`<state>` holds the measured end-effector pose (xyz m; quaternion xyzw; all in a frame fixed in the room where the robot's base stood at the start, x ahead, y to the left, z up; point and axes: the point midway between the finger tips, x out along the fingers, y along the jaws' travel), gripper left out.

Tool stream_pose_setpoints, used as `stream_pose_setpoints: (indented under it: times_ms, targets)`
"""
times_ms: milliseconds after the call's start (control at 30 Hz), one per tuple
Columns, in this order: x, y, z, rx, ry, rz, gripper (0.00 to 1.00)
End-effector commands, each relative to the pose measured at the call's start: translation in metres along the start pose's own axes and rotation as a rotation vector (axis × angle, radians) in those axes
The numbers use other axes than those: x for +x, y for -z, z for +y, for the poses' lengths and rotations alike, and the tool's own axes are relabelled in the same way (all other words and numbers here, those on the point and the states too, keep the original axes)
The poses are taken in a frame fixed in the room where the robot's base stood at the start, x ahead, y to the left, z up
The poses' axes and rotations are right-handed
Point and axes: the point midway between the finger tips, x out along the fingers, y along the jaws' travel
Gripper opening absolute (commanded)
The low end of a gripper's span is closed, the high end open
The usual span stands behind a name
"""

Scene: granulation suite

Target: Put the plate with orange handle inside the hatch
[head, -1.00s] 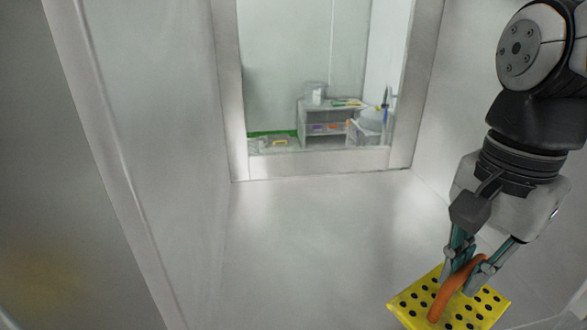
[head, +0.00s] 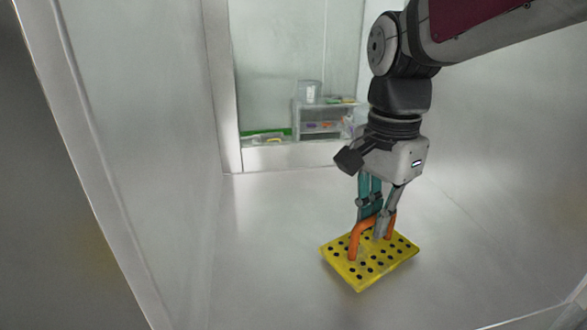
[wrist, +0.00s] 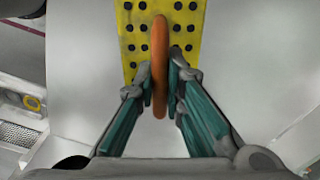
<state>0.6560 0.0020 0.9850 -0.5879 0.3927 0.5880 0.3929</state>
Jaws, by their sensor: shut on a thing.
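The plate (head: 343,262) is yellow with rows of dark holes and an arched orange handle (head: 355,238). My gripper (head: 375,222) is shut on the orange handle, and the plate hangs below it, roughly level. In the wrist view the gripper (wrist: 161,82) has one finger on each side of the handle (wrist: 160,50), and part of the yellow plate (wrist: 128,72) shows behind it. The hatch (head: 290,215) shows as a metal-walled chamber with a smooth floor. The plate is over this floor; I cannot tell whether it touches it.
A window (head: 275,65) in the back wall shows a grey shelf unit (head: 318,122) beyond it. A pale wall panel (head: 130,120) bounds the left side. The chamber floor left of the plate is clear.

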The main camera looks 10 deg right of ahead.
Motion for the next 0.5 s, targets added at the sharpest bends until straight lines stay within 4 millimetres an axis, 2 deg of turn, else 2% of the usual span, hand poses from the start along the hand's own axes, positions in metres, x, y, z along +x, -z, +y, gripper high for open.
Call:
stream_pose_setpoints:
  times_ms: [67,433,467,500]
  targets:
    - [0.0080,0.0002,-0.0001,0.000,0.000,0.000,0.00]
    - [0.0108,0.0003,0.0002,0.000,0.001,0.000,0.00]
    - [0.0110,0.0002,0.0003,0.000,0.000,0.000,0.14]
    - [0.0106,0.0002,0.0003,0.000,0.000,0.000,0.24]
